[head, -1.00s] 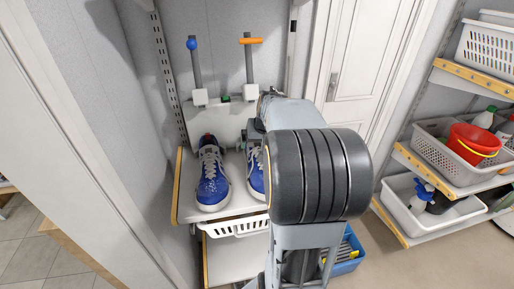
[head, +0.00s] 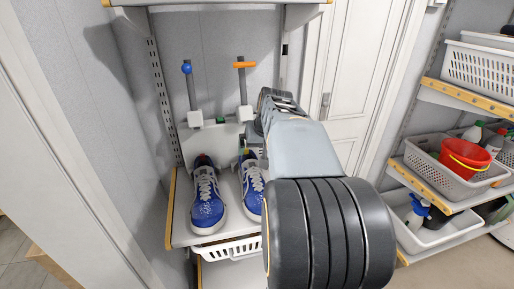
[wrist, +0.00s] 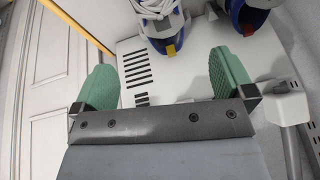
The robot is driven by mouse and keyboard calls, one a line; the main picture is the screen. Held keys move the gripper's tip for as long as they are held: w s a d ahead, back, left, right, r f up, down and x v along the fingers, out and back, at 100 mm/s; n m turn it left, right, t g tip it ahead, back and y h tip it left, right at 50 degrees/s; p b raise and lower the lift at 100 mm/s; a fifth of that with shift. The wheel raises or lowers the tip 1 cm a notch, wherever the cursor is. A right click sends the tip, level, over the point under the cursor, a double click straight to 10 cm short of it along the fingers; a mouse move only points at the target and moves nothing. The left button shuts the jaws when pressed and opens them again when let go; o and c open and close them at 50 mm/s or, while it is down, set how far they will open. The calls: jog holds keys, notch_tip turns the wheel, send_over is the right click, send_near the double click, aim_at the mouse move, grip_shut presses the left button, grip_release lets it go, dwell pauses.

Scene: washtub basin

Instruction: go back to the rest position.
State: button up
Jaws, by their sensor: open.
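My gripper (wrist: 163,65) is open in the wrist view, its two green fingers wide apart with nothing between them. A pale slotted panel (wrist: 190,70) lies beyond the fingers. In the head view my arm covers most of the gripper, near the back of the shelf by the right shoe. A blue left shoe (head: 207,205) and a blue right shoe (head: 252,188) with white laces stand side by side on the shelf (head: 182,215). My arm hides part of the right shoe.
Behind the shoes stand a blue-knobbed lever (head: 190,90) and an orange-handled lever (head: 242,85). A white basket (head: 232,250) is under the shelf. At right, shelves hold a red bucket (head: 465,158) and white baskets (head: 480,70). A white door (head: 355,70) stands behind my arm.

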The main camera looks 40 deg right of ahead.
jog(key=shift+s+a+f+m+g, duration=0.15)
jog(key=shift+s+f+g, duration=0.1)
jog(key=shift+f, duration=0.3)
jog(key=shift+s+d+f+m+g, duration=0.15)
jog(key=shift+s+f, duration=0.1)
jog(key=shift+f, duration=0.25)
jog(key=shift+n+g, duration=0.3)
jog(key=shift+n, duration=0.2)
jog(key=s+a+f, duration=0.1)
jog(key=a, duration=0.1)
jog(key=a+p, duration=0.1)
jog(key=a, duration=0.1)
jog(key=s+a+f, duration=0.1)
jog(key=a, duration=0.1)
jog(key=shift+s+a+f, duration=0.2)
jog(key=shift+s+f, duration=0.1)
jog(key=shift+f, duration=0.05)
jog(key=s+a+n+y+p, duration=0.1)
jog(key=s+a+n+p, duration=0.2)
jog(key=a, duration=1.2)
jog(key=s+n, duration=0.2)
jog(key=s, duration=0.1)
jog(key=shift+a+f+n+p, duration=0.2)
jog(key=shift+a+n+p, duration=0.1)
jog(key=shift+n, duration=0.1)
